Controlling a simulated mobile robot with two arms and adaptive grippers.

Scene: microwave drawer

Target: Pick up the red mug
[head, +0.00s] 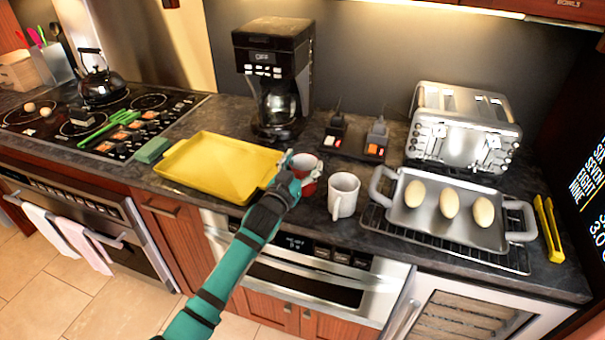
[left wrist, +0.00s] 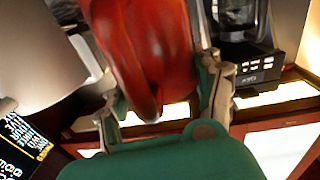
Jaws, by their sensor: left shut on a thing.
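The red mug (head: 308,173) is on the counter's front part, just left of a white mug (head: 343,195), and my left gripper (head: 296,168) partly covers it. In the left wrist view the red mug (left wrist: 148,45) fills the space between the two fingers of my left gripper (left wrist: 160,85). The fingers are shut on it. I cannot tell whether the mug touches the counter. My right gripper is not in view.
A yellow tray (head: 215,165) lies left of the mug. A coffee maker (head: 272,75) stands behind. A metal pan (head: 410,215) with several egg-shaped items sits on a rack to the right, before a toaster (head: 462,125). Yellow tongs (head: 548,228) lie far right.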

